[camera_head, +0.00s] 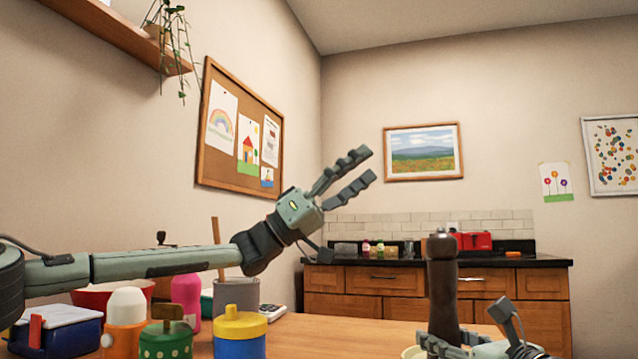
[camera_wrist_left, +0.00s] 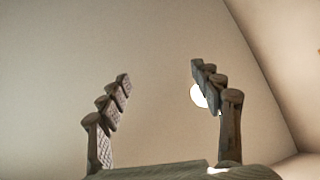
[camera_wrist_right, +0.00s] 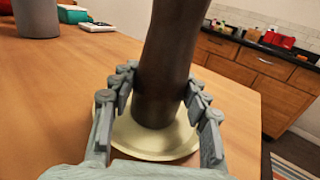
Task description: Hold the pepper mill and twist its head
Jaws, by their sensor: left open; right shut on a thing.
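The pepper mill (camera_head: 442,285) is dark brown with a rounded head and a small knob on top. It stands upright at the lower right of the head view. My right gripper (camera_head: 470,345) is shut on its lower body. In the right wrist view the fingers (camera_wrist_right: 157,100) press on both sides of the mill (camera_wrist_right: 168,65), whose base is over a cream plate (camera_wrist_right: 180,143). The mill's head is outside that view. My left gripper (camera_head: 352,178) is open and empty, raised in the air left of and above the mill. The left wrist view shows its spread fingers (camera_wrist_left: 162,95) against the wall.
On the wooden table (camera_head: 310,335), several items crowd the left: a blue-and-yellow jar (camera_head: 240,335), a green dotted pot (camera_head: 166,343), an orange-and-white bottle (camera_head: 125,318), a grey crock (camera_head: 237,295) and a pink bottle (camera_head: 186,298). The table between them and the mill is clear.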

